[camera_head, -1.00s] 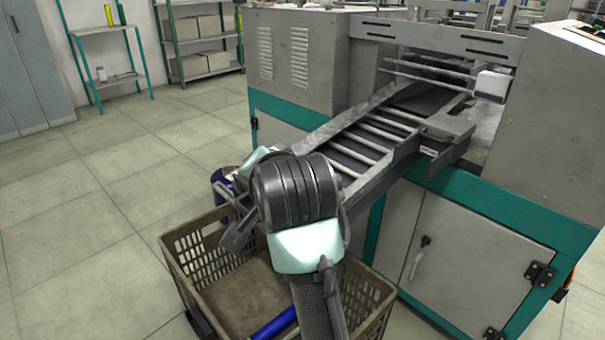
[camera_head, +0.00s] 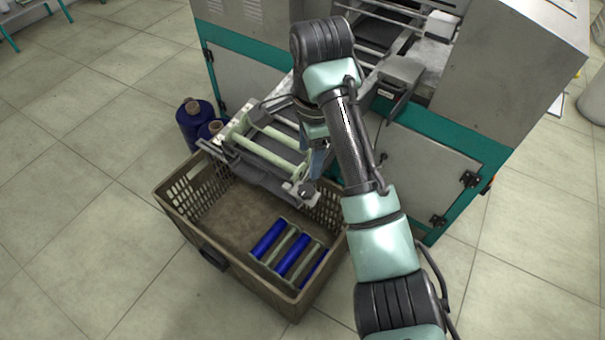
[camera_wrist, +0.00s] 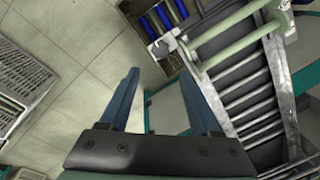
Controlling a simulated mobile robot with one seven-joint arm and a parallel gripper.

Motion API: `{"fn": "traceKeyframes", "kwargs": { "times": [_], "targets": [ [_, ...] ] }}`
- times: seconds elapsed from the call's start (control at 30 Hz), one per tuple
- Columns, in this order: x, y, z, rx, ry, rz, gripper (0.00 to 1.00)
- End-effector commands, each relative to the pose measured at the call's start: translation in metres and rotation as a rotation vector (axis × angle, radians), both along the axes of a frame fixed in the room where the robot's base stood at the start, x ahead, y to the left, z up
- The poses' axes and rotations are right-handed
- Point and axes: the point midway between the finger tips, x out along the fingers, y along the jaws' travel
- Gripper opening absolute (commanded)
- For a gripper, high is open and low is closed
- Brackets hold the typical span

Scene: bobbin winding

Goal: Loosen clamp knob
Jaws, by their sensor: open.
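The clamp knob (camera_head: 307,189) is small and dark. It sits on a pale metal bracket at the lower front corner of the roller chute (camera_head: 262,178). In the wrist view the knob (camera_wrist: 159,48) shows beyond my fingers, near the gap between their tips. My gripper (camera_head: 316,163) is open and empty, its blue fingers pointing down close to the knob. In the wrist view my gripper (camera_wrist: 157,60) has its two fingers well apart. I cannot tell the exact distance to the knob, and no contact shows.
A brown crate (camera_head: 177,213) stands below the chute end with several blue bobbins (camera_head: 291,255) inside. Blue spools (camera_head: 192,124) stand on the floor behind it. The grey and teal machine (camera_head: 445,146) is close on the right. Floor at left is free.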

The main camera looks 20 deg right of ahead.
Motion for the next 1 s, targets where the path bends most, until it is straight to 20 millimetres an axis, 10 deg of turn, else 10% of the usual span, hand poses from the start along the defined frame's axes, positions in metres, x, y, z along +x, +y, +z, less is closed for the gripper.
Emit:
{"fn": "traceKeyframes", "kwargs": {
  "times": [0.6, 1.0],
  "targets": [
    [0.011, -0.001, -0.103, -0.001, 0.0, 0.002, 0.64],
    [0.015, -0.001, -0.128, -0.002, -0.004, 0.003, 0.64]
  ]
}}
